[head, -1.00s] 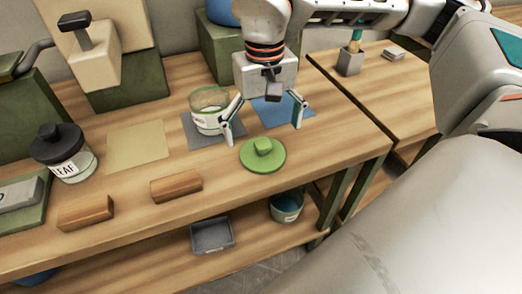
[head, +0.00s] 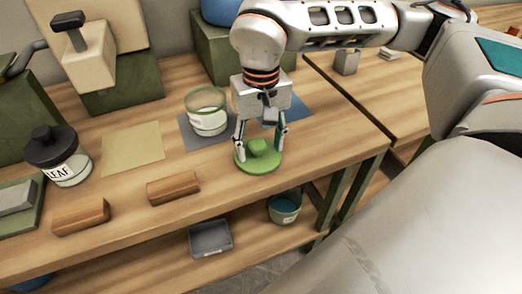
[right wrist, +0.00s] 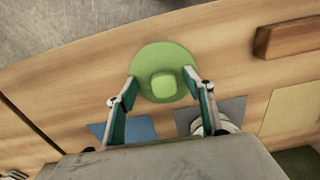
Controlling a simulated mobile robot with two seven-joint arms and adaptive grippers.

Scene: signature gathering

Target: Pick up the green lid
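The green lid (head: 259,158) lies flat on the wooden table near its front edge, a round disc with a raised square knob. It also shows in the right wrist view (right wrist: 164,72), with its knob (right wrist: 163,84) just ahead of the fingers. My right gripper (head: 259,150) is directly over the lid, fingers pointing down and spread. In the right wrist view the fingertips (right wrist: 161,90) are apart on either side of the knob, with a gap to it. My left gripper is not in view.
An open glass jar (head: 208,114) with a green rim stands on a grey mat (head: 190,137) behind the lid. A blue mat (head: 297,106) lies beside it. A wooden block (head: 173,187) and a black-lidded jar (head: 62,160) are to the left.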

